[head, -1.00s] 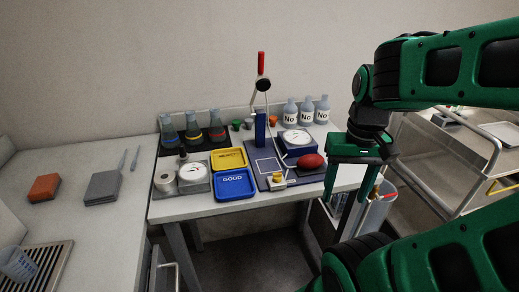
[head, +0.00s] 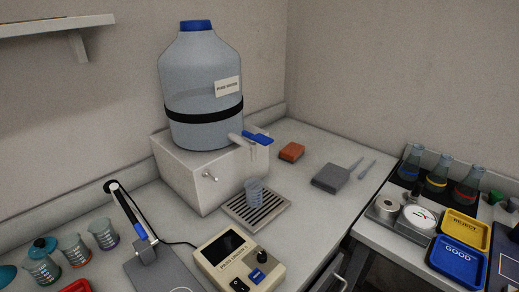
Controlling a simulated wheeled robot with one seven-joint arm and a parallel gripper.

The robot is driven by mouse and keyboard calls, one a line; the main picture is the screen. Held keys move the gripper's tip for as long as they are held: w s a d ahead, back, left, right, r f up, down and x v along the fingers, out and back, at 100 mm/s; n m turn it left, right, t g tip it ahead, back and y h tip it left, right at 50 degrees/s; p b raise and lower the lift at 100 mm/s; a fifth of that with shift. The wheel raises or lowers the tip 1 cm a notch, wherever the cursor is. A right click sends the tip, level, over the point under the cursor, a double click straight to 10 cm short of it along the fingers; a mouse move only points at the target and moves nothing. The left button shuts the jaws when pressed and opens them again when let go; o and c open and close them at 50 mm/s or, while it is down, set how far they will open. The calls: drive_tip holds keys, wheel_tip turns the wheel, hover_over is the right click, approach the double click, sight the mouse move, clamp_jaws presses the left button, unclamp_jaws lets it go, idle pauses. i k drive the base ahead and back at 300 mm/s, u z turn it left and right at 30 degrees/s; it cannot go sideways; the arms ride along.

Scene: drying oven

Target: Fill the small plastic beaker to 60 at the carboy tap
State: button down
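A small translucent bluish plastic beaker (head: 254,188) stands upright on the slotted drip tray (head: 279,216), below and near the carboy tap. Its marks and any water level are too small to read. The carboy (head: 190,75) is large and bluish, with a blue cap and a black band. It stands on a pale block (head: 190,185). Its tap (head: 240,141) points toward the front right and has a blue lever (head: 257,138). I cannot tell whether water runs. My gripper is outside the view.
A beige instrument (head: 238,262) stands in front of the drip tray. Several beakers with coloured bands (head: 104,235) and a stand with a black-and-blue handle (head: 137,223) are at the left. An orange block (head: 291,152) and a grey pad (head: 331,179) lie right of the tap.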

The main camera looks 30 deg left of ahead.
sight(264, 141)
drive_tip(key=u, duration=3.25)
drive_tip(key=k, duration=1.05)
drive_tip(key=z, duration=1.15)
drive_tip(key=i, duration=0.45)
